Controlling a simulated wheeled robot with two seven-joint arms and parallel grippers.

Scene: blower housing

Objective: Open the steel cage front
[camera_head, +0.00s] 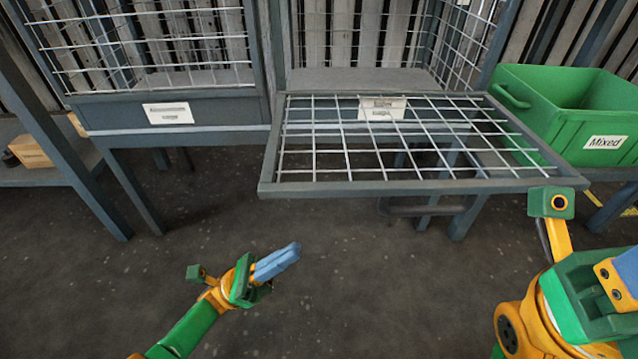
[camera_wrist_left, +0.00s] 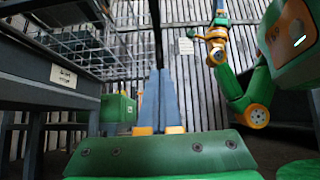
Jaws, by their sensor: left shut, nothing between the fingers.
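The steel cage front (camera_head: 395,186), a wire mesh panel in a grey frame, is swung down and lies roughly level, jutting out from the right-hand cage (camera_head: 360,80). The cage opening behind it is clear. My left gripper (camera_head: 292,252) is below and in front of the panel's left corner, apart from it. Its blue fingers are together and empty, also in the left wrist view (camera_wrist_left: 160,98). My right arm is at the lower right in the head view, with a blue part (camera_head: 627,268) at the picture edge; its fingertips cannot be made out.
A second cage (camera_head: 160,50) with a mesh front stands at the left. A green bin (camera_head: 600,140) labelled Mixed is right of the panel. A shelf with a wooden box (camera_head: 32,151) is at far left. The floor (camera_head: 330,300) in front is clear.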

